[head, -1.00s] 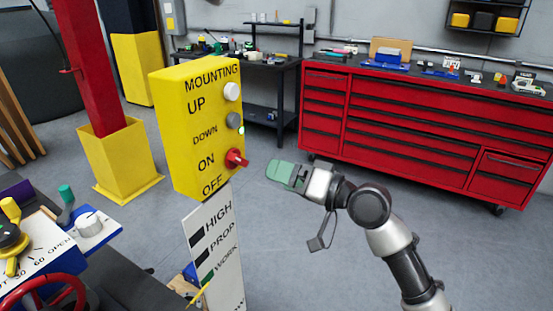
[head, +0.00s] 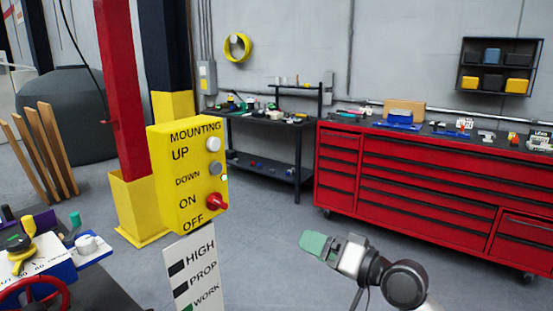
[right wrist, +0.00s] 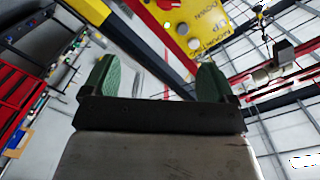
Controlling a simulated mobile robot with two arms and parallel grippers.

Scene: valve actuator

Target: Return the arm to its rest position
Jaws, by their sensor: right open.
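My right gripper (head: 318,245) is in the lower middle of the head view, to the right of the yellow control box and apart from it. In the right wrist view its two green fingertips (right wrist: 156,80) stand wide apart with nothing between them. The yellow control box (head: 160,180) carries UP, DOWN, ON and OFF labels, two round buttons and a red switch (head: 217,202). The box also shows at the top of the right wrist view (right wrist: 215,20), upside down. My left gripper is not in view.
A white sign (head: 197,275) with HIGH, PROP and WORK labels stands under the box. A red tool cabinet (head: 420,190) and a black workbench (head: 265,165) stand behind. A bench with a red handwheel (head: 35,293) is at lower left. Grey floor lies open around my gripper.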

